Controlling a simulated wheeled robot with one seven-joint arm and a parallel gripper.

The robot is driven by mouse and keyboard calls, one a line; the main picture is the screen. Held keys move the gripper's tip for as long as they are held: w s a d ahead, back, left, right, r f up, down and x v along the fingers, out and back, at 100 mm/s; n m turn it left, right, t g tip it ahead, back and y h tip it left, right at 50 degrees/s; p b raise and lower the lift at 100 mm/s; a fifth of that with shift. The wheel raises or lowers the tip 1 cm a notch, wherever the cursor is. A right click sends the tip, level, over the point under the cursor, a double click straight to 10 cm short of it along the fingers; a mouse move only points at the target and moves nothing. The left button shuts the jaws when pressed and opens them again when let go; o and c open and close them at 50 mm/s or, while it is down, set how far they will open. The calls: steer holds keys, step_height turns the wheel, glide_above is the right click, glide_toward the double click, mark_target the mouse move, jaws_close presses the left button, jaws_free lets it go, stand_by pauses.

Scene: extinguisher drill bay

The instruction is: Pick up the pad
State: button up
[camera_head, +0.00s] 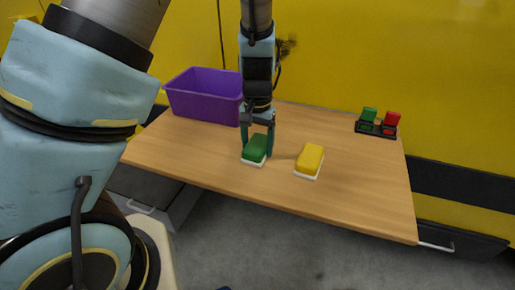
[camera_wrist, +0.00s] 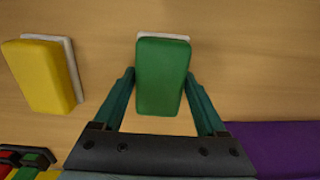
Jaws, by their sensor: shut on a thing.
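A green pad with a white underside (camera_head: 254,147) is at the middle of the wooden table, between the two fingers of my gripper (camera_head: 257,151). In the wrist view, the teal fingers lie along both long sides of the green pad (camera_wrist: 160,78), and my gripper is shut on it. I cannot tell whether its white base touches the table. A yellow pad with a white base (camera_head: 310,160) lies flat a little to the right. In the wrist view, the yellow pad (camera_wrist: 42,76) is on the left, apart from my fingers.
A purple bin (camera_head: 203,95) stands at the table's back left; its edge shows in the wrist view (camera_wrist: 275,138). A black holder (camera_head: 376,129) with a green block (camera_head: 369,115) and a red block (camera_head: 391,120) sits at the back right. The table's front right (camera_head: 365,205) is clear.

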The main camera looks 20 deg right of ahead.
mark_target(258, 143)
steer(key=shift+r, duration=0.1)
step_height(258, 143, up, 10)
steer(key=shift+f+b, duration=0.1)
steer(key=shift+b, duration=0.45)
